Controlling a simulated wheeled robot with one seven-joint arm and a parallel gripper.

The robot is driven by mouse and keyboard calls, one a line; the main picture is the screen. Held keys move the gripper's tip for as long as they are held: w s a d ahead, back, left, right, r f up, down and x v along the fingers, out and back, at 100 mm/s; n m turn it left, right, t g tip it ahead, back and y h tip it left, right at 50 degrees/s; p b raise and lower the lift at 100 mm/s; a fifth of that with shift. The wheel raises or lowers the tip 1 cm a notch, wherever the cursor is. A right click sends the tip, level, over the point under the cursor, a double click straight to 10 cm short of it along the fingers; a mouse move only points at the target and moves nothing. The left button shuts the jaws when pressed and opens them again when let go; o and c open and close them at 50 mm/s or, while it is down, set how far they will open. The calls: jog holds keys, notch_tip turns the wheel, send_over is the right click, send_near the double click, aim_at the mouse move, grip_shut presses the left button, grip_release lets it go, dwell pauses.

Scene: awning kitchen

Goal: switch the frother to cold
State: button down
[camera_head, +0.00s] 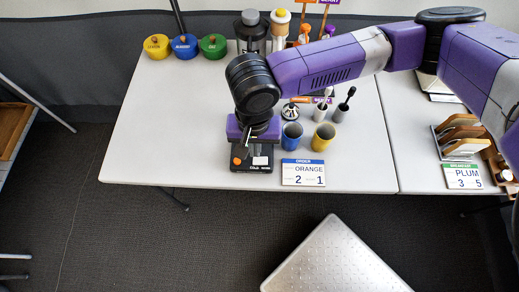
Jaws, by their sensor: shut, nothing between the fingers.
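A small black device (250,168) stands near the front edge of the white table. I take it to be the frother. An orange knob (237,161) shows at its left and a small white patch at its right; its hot and cold marks are too small to read. My gripper (247,143) points down directly over the device, shut and empty. The gripper and wrist hide the back and upper part of the device. I cannot tell whether the fingertips touch it.
A blue cup (291,136) and a yellow cup (323,137) stand close right of the device, behind an order card (303,173). Yellow, blue and green canisters (185,46) line the back left. The table's left part is clear.

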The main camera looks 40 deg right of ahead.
aim_at(255, 161)
notch_tip(255, 161, up, 8)
jog(key=p, duration=0.7)
jog(key=shift+f, duration=0.25)
dwell(2.5)
dwell(0.6)
